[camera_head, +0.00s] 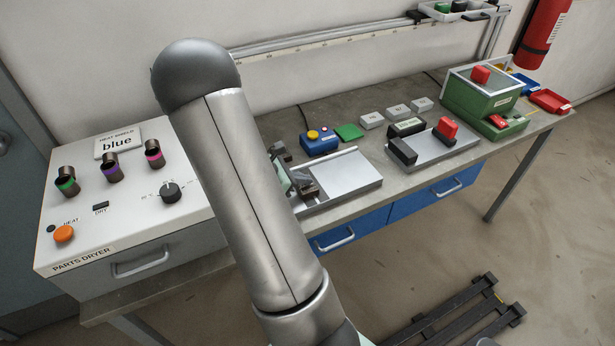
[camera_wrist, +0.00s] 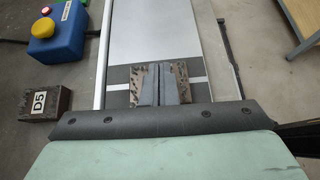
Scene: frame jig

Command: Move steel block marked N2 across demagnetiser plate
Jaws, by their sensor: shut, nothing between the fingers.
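A flat grey metal plate with raised side rails (camera_head: 350,174), which looks like the demagnetiser plate, lies on the bench. It runs away from my gripper in the wrist view (camera_wrist: 158,30), with a white line across its near dark part. My gripper (camera_wrist: 160,68) is shut and empty, low over the near end of the plate; whether it touches cannot be told. In the head view its fingers (camera_head: 309,183) are partly behind my arm. A dark block marked D5 (camera_wrist: 45,102) sits left of the plate in the wrist view. No mark N2 is readable in either view.
A blue box with yellow and red buttons (camera_head: 320,142) stands beside the plate. Several small grey blocks (camera_head: 397,112) with unreadable labels stand behind. A second metal tray (camera_head: 432,151) bears dark and red pieces.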

